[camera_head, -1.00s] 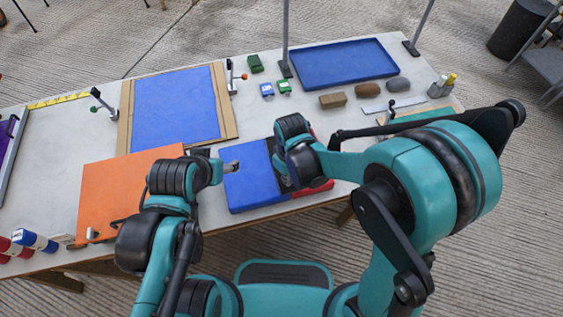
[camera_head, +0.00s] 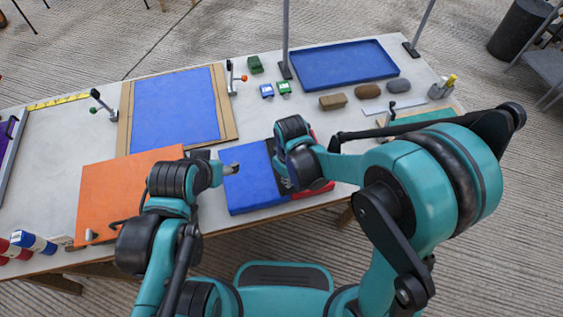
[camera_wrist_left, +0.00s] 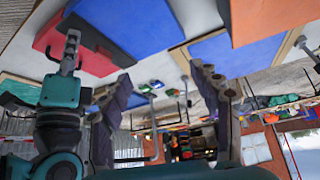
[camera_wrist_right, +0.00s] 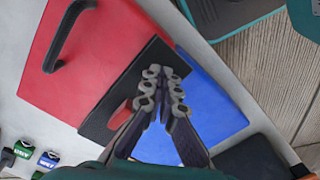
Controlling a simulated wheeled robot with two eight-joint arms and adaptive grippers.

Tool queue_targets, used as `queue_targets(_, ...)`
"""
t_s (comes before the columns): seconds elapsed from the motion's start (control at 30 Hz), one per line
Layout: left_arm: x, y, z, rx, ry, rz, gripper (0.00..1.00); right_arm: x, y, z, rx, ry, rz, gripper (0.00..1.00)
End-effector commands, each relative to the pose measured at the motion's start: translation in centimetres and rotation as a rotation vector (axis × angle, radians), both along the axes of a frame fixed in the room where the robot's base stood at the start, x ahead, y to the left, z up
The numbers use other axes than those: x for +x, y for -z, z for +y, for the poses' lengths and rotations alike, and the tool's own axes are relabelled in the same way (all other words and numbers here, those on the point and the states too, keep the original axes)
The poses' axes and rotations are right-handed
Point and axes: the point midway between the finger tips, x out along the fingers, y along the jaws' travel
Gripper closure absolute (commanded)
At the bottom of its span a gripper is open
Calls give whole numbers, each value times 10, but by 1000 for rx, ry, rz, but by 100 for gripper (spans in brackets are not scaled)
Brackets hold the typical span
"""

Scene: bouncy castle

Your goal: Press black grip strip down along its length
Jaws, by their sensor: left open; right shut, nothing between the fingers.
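The black grip strip (camera_wrist_right: 103,112) lies along the seam between a red panel (camera_wrist_right: 105,55) and a blue panel (camera_wrist_right: 215,105) in the right wrist view. The strip also shows in the left wrist view (camera_wrist_left: 97,38); in the head view my right wrist hides most of it. My right gripper (camera_wrist_right: 162,75) is shut and empty, with its fingertips over the strip; contact cannot be told. A small red piece (camera_wrist_right: 122,114) shows beside its finger. My left gripper (camera_wrist_left: 150,75) is open and empty, by the left edge of the blue panel in the head view (camera_head: 248,180).
A black handle (camera_wrist_right: 70,35) rises from the red panel. An orange panel (camera_head: 105,190) lies left on the table, a framed blue panel (camera_head: 175,105) behind. Small blocks, stones and a blue tray (camera_head: 345,65) stand at the back right. The table's front edge is close.

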Motion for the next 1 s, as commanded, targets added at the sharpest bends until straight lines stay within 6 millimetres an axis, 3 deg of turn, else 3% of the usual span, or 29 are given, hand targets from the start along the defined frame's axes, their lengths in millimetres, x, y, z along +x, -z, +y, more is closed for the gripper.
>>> queue_targets(0.57,0,-39,0,0,0,0,37,0,-52,0,0,0,0,100)
queue_targets(0.87,0,-40,0,0,0,0,37,0,-54,0,0,0,0,100)
queue_targets(1.0,1,-40,0,-1,0,6,71,0,-57,-2,2,9,-6,100)
